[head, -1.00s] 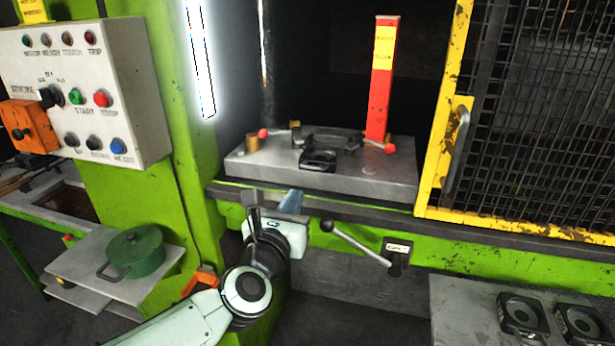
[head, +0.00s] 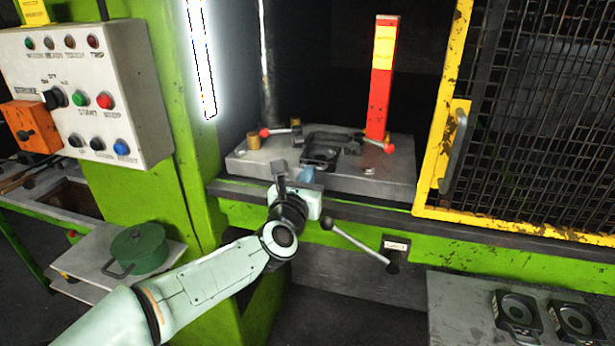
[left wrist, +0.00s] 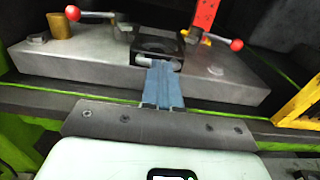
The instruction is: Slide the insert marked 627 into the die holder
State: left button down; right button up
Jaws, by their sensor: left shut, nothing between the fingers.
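A black insert (head: 320,154) with a round recess sits on the steel bed at the front of the dark die holder (head: 345,138). It also shows in the left wrist view (left wrist: 157,45), with its front handle (left wrist: 165,63) towards me. I cannot read any number on it, nor tell how deep it sits. My left gripper (head: 307,173) is shut and empty, at the bed's front edge. In the left wrist view its blue fingers (left wrist: 162,82) point at the insert's handle and overlap it. I cannot tell whether they touch. My right gripper is not in view.
Red-ball clamp levers (head: 264,132) (head: 390,148) flank the holder. A red post (head: 383,78) stands behind. A yellow mesh guard (head: 450,130) is at right. A lever (head: 355,242) juts out below the bed. Two more inserts (head: 516,309) (head: 575,321) lie on the lower-right table.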

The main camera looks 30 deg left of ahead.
aim_at(316, 161)
pick_arm(q)
jog(key=x, duration=0.8)
jog(key=shift+s, duration=0.1)
jog(key=shift+s+d+b, duration=0.1)
jog(key=shift+b, duration=0.2)
jog(key=shift+s, duration=0.15)
jog(key=b+v, duration=0.3)
jog(key=v, duration=1)
jog(key=shift+b, duration=0.35)
